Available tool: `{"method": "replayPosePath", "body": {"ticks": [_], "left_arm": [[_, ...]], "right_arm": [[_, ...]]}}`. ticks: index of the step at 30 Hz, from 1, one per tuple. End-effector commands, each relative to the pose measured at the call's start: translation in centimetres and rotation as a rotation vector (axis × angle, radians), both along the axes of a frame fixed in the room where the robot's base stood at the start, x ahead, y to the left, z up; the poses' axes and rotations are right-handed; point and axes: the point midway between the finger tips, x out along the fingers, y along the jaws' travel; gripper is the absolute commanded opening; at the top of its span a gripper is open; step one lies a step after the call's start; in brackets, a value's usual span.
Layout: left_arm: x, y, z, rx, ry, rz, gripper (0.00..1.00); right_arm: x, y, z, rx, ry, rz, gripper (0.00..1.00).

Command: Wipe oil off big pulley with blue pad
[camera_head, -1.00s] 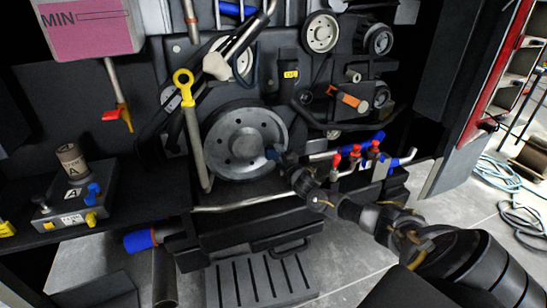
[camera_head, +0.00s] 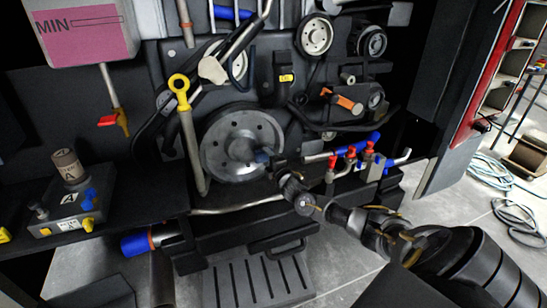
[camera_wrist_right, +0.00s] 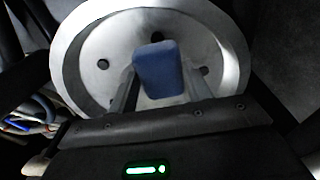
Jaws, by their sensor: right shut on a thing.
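The big pulley (camera_head: 228,140) is a round grey metal disc with several holes, low in the middle of the engine in the head view. It also fills the upper part of the right wrist view (camera_wrist_right: 92,60). My right gripper (camera_head: 268,157) is in front of the pulley's right half, shut on the blue pad (camera_wrist_right: 159,69). No oil can be made out clearly. My left gripper is not in view.
A yellow-ringed dipstick (camera_head: 179,83) stands just left of the pulley. Red-handled valves (camera_head: 351,152) and blue-ended pipes sit to its right. A box with a cylinder marked A (camera_head: 69,165) is at left. A slotted step (camera_head: 257,281) lies below.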

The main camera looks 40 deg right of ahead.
Motion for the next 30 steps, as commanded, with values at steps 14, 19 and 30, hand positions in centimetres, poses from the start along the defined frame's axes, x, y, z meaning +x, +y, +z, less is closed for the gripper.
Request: {"method": "replayPosePath", "body": {"ticks": [14,19,30], "left_arm": [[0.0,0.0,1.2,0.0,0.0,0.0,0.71],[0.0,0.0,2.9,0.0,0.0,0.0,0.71],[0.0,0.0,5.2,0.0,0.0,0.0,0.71]], "right_arm": [[-0.8,0.5,0.2,-0.001,0.002,-0.001,0.31],[-2.5,1.1,0.4,0.001,0.003,-0.001,0.31],[-5.5,2.2,0.1,0.0,0.002,-0.001,0.31]]}}
